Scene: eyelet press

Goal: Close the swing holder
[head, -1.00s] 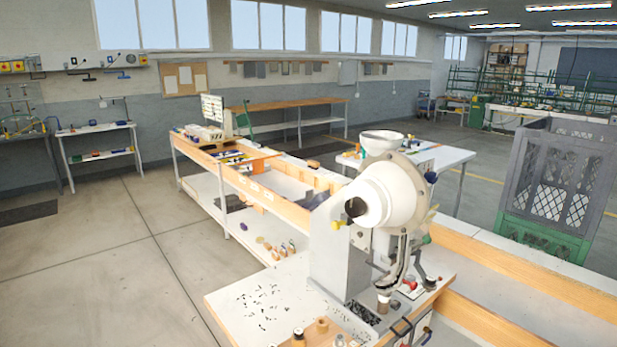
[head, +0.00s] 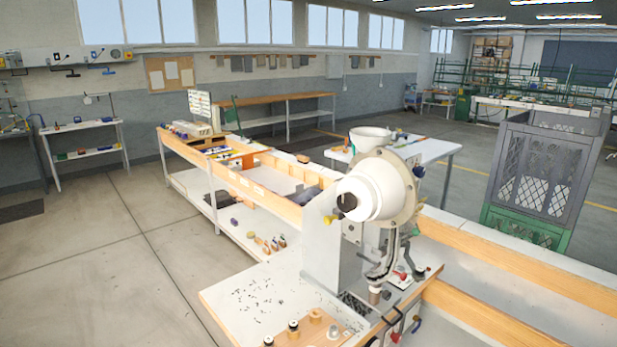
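The eyelet press (head: 373,190) stands on the near bench, with a cream round head, a bowl on top and a grey body. Its lower tool (head: 375,295) points down over the bench edge. A red-tipped lever (head: 400,276) and a black looped handle (head: 392,318) show at its lower right. I cannot tell which of these small parts is the swing holder, or whether it is open. My gripper is not in view.
The press's bench top (head: 258,295) has scattered small dark pieces and a wooden block with pegs (head: 300,328). A grey and green crate (head: 540,185) stands at the right. The floor (head: 95,270) at the left is clear.

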